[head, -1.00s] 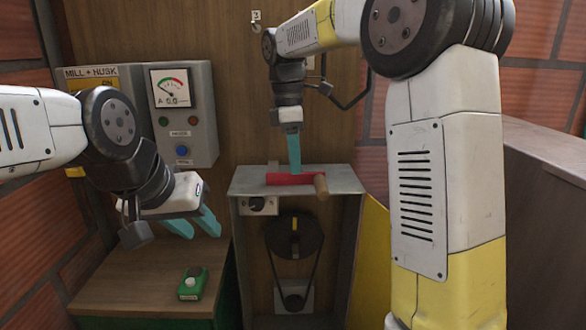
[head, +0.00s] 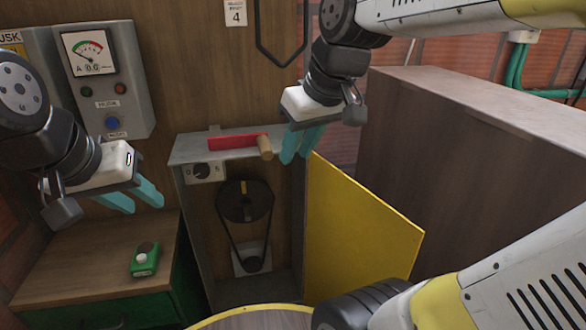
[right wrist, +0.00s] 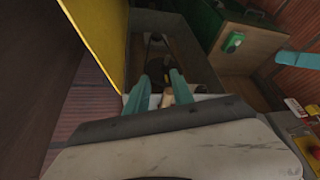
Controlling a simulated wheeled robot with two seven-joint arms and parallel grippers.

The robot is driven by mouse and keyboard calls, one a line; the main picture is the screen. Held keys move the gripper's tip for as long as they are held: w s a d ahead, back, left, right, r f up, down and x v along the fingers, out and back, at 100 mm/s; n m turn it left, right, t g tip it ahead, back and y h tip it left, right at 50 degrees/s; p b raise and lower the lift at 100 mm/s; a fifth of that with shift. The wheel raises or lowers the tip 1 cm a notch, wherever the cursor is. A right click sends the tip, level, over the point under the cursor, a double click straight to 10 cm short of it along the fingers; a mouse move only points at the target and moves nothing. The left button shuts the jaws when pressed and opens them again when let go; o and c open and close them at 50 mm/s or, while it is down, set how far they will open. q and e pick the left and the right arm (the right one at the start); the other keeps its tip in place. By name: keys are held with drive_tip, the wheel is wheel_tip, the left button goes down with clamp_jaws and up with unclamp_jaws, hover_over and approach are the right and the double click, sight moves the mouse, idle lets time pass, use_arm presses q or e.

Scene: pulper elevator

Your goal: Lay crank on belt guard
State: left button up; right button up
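The red crank (head: 233,142) with its wooden handle (head: 265,147) lies flat on the grey top of the belt guard (head: 187,152). The guard is a box with an open front that shows a pulley and belt. My right gripper (head: 299,148) is open and empty, just right of the handle and apart from it in the head view. In the right wrist view, the wooden handle (right wrist: 168,100) shows beyond and between the teal fingers (right wrist: 161,88); the red arm is hidden. My left gripper (head: 134,199) is open and empty above the wooden bench.
A yellow panel (head: 355,230) stands open at the guard's right side. A large brown box (head: 470,150) fills the right. A green box with a button (head: 145,260) sits on the bench (head: 85,260). A meter box (head: 105,75) hangs on the wall.

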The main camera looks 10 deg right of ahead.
drive_tip(key=s+f+m, duration=0.1)
drive_tip(key=s+f+m+t, duration=0.1)
drive_tip(key=s+f+m, duration=0.1)
drive_tip(key=s, duration=0.1)
drive_tip(key=shift+d+f+m+t, duration=0.3)
drive_tip(key=shift+d+f+m, duration=0.05)
drive_tip(key=shift+f+m, duration=0.05)
